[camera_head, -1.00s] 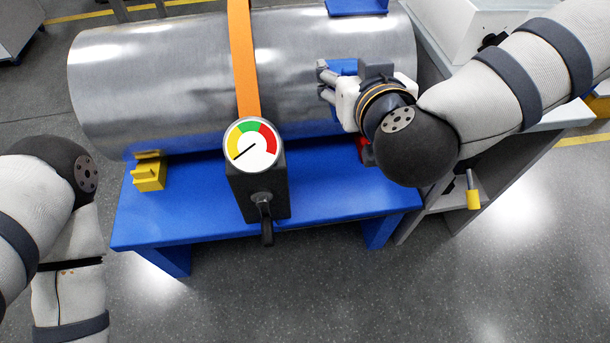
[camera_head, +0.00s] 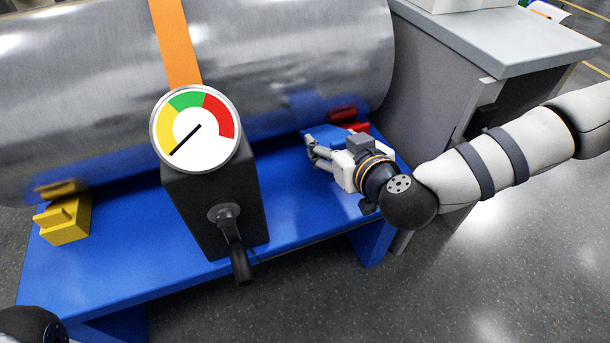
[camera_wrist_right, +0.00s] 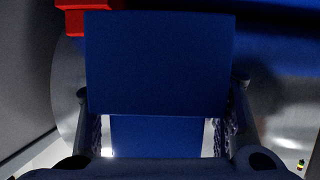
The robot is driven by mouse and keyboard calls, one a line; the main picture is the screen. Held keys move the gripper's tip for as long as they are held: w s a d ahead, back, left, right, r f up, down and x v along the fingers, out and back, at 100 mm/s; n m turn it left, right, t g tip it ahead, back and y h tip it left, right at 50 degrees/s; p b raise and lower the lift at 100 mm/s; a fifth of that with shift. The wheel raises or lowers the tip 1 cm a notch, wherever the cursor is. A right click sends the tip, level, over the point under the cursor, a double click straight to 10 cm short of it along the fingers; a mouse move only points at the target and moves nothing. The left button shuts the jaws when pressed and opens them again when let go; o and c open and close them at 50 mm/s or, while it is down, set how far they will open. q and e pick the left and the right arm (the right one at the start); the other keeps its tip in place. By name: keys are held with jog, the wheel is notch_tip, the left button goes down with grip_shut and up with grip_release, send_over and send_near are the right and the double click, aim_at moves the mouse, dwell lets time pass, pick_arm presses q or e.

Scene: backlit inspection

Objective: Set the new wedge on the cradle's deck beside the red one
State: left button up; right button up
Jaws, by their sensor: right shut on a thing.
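A blue wedge (camera_wrist_right: 158,62) fills the middle of the right wrist view between my fingers. Part of it (camera_head: 328,137) shows in the head view behind my right gripper (camera_head: 318,152), which is shut on it. The gripper is low over the right end of the cradle's blue deck (camera_head: 290,215). I cannot tell whether the wedge touches the deck. The red wedge (camera_head: 356,127) sits at the deck's right end, just beyond the gripper and partly hidden. It shows at the upper left in the right wrist view (camera_wrist_right: 88,18). My left gripper is out of view.
A large metal cylinder (camera_head: 270,60) with an orange strap (camera_head: 176,45) lies along the back of the deck. A dark gauge post (camera_head: 205,200) with a handle stands mid-deck. A yellow wedge (camera_head: 65,222) is at left. A grey cabinet (camera_head: 425,95) stands close at right.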

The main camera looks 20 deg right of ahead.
jog(key=b, duration=0.2)
send_over(307, 182)
jog(key=d, duration=0.1)
jog(key=f, duration=0.2)
jog(key=s+f, duration=0.1)
jog(key=f, duration=0.1)
jog(key=shift+d+f, duration=0.1)
jog(key=shift+f, duration=0.25)
jog(key=shift+w+a+f+b, duration=0.35)
jog(key=shift+f+b, duration=0.05)
jog(key=shift+b, duration=0.05)
jog(key=f+b, duration=0.1)
jog(key=f, duration=0.1)
jog(key=f+b, duration=0.1)
jog(key=shift+w+a+f, duration=0.15)
jog(key=shift+a+f, duration=0.05)
jog(key=shift+f, duration=0.2)
jog(key=shift+r, duration=0.25)
jog(key=o, duration=1.6)
jog(key=shift+f, duration=0.15)
jog(key=shift+c, duration=0.2)
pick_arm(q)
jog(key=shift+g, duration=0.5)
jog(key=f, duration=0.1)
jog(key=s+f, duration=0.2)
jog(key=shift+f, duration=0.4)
